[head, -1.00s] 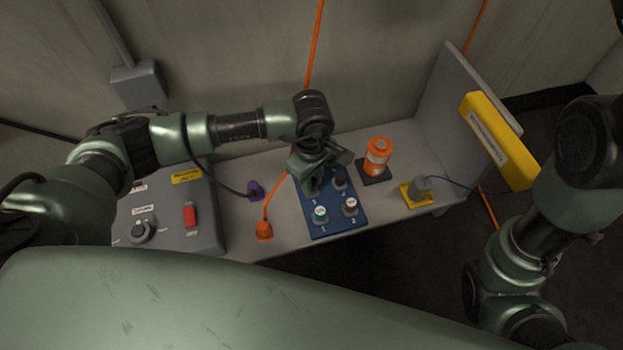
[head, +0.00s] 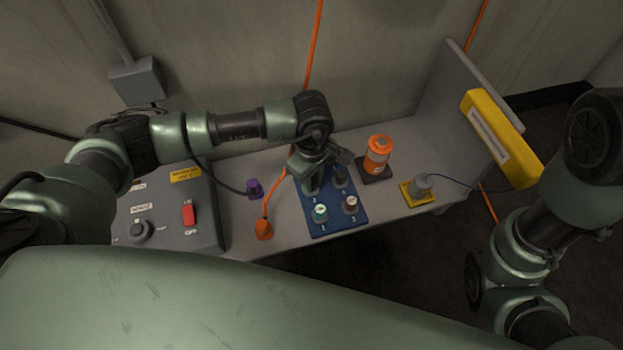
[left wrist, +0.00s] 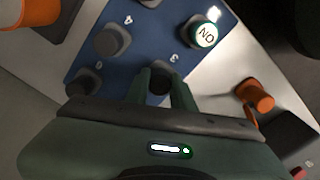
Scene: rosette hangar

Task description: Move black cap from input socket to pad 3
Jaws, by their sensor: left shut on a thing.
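My left gripper (head: 311,190) is over the left part of the blue board (head: 335,226). In the left wrist view its fingers (left wrist: 160,88) are shut on the black cap (left wrist: 158,82), which is at the mark 3 on the board. In the head view the gripper hides this cap and pad 3. I cannot tell whether the cap touches the pad. My right gripper is out of view.
An orange plug (head: 264,230) and a purple plug (head: 254,188) are left of the board. A grey control panel (head: 165,218) is farther left. An orange beacon (head: 378,155) and a grey connector on a yellow base (head: 421,187) are to the right. A grey upright panel (head: 450,88) bounds the right end.

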